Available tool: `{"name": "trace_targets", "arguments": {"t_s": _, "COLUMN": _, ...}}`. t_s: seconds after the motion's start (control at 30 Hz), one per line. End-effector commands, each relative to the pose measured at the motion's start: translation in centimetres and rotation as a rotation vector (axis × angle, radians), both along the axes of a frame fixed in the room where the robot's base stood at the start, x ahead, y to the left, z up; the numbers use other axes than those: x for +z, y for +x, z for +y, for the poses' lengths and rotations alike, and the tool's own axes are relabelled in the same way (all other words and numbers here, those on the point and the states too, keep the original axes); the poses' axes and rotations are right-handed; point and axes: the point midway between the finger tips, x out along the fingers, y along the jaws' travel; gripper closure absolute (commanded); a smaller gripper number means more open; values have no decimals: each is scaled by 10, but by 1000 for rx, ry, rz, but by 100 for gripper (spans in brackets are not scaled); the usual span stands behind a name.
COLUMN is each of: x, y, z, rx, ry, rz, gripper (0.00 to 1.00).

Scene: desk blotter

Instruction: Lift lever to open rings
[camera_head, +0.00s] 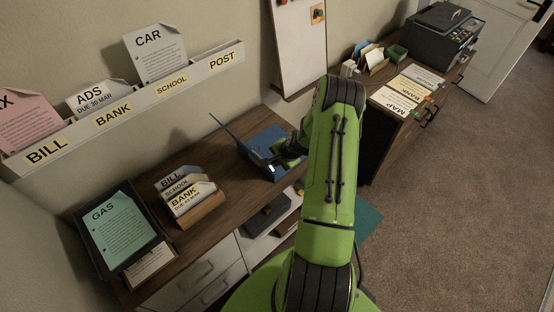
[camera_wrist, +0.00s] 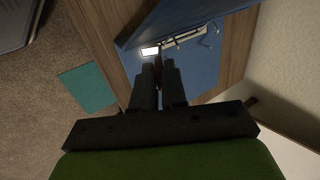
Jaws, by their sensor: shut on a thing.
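A blue ring binder (camera_head: 264,143) lies open on the wooden desk, its cover (camera_head: 230,133) tilted up at the left. In the wrist view the binder's blue inside (camera_wrist: 205,68) carries a metal ring mechanism (camera_wrist: 190,38), with thin curved rings (camera_wrist: 208,32) at its right. A bright metal plate (camera_wrist: 150,50) shows at the mechanism's near end. My gripper (camera_wrist: 160,66) is shut on the lever beside that plate; the lever is mostly hidden between the fingers. In the head view my gripper (camera_head: 280,163) is low over the binder's right part, partly hidden by my arm.
A letter sorter (camera_head: 200,208) and a dark tray (camera_head: 86,240) with a green GAS sheet (camera_head: 117,228) stand left on the desk. A wall rack (camera_head: 135,110) hangs behind. A printer (camera_head: 440,35) stands on the right cabinet. A teal mat (camera_wrist: 88,87) lies below the desk edge.

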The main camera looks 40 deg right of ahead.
Motion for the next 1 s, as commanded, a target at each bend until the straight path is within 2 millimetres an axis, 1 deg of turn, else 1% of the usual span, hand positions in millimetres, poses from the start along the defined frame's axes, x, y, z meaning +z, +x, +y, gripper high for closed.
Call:
{"name": "trace_targets", "arguments": {"t_s": 0.17, "x": 0, "y": 0, "z": 0, "rx": 0, "ry": 1, "rz": -2, "gripper": 100}}
{"name": "trace_targets", "arguments": {"t_s": 0.2, "x": 0, "y": 0, "z": 0, "rx": 0, "ry": 1, "rz": -2, "gripper": 82}}
{"name": "trace_targets", "arguments": {"t_s": 0.47, "x": 1, "y": 0, "z": 0, "rx": 0, "ry": 1, "rz": -2, "gripper": 81}}
{"name": "trace_targets", "arguments": {"t_s": 0.57, "x": 8, "y": -3, "z": -1, "rx": 0, "ry": -1, "rz": -3, "gripper": 81}}
{"name": "trace_targets", "arguments": {"t_s": 0.67, "x": 26, "y": -13, "z": -1, "rx": -1, "ry": -2, "rz": -3, "gripper": 81}}
{"name": "trace_targets", "arguments": {"t_s": 0.8, "x": 62, "y": -33, "z": -2, "rx": -1, "ry": -4, "rz": -4, "gripper": 81}}
{"name": "trace_targets", "arguments": {"t_s": 1.0, "x": 110, "y": -60, "z": -3, "rx": -2, "ry": -4, "rz": -4, "gripper": 81}}
